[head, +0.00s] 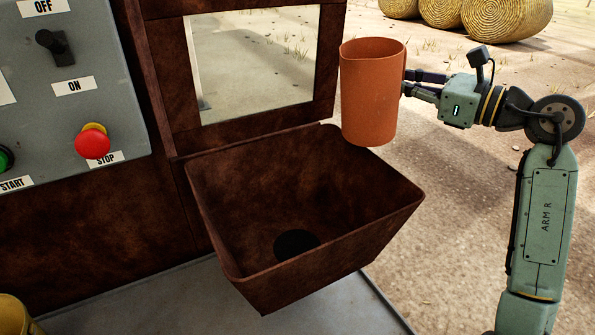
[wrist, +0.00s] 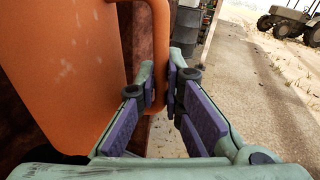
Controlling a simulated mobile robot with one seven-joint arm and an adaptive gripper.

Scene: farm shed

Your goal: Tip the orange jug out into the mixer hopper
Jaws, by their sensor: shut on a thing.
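The orange jug (head: 371,95) is held up in the air, nearly upright, above and beside the right back corner of the mixer hopper. The hopper (head: 352,258) is a brown, rusty, open-topped bin with sloping walls and a dark round hole (head: 296,243) in its bottom. My gripper (head: 408,84) is at the jug's right side, shut on its handle. In the wrist view the jug's body (wrist: 65,70) fills the left side, and its handle (wrist: 161,45) runs down between the purple-padded fingers (wrist: 162,98). The jug's contents are hidden.
A grey control panel (head: 60,120) with a lever, a red stop button (head: 92,143) and a green start button stands left of the hopper. A rusty frame with a window (head: 255,60) rises behind it. A yellow container (head: 14,315) shows at lower left. Ground on the right is open.

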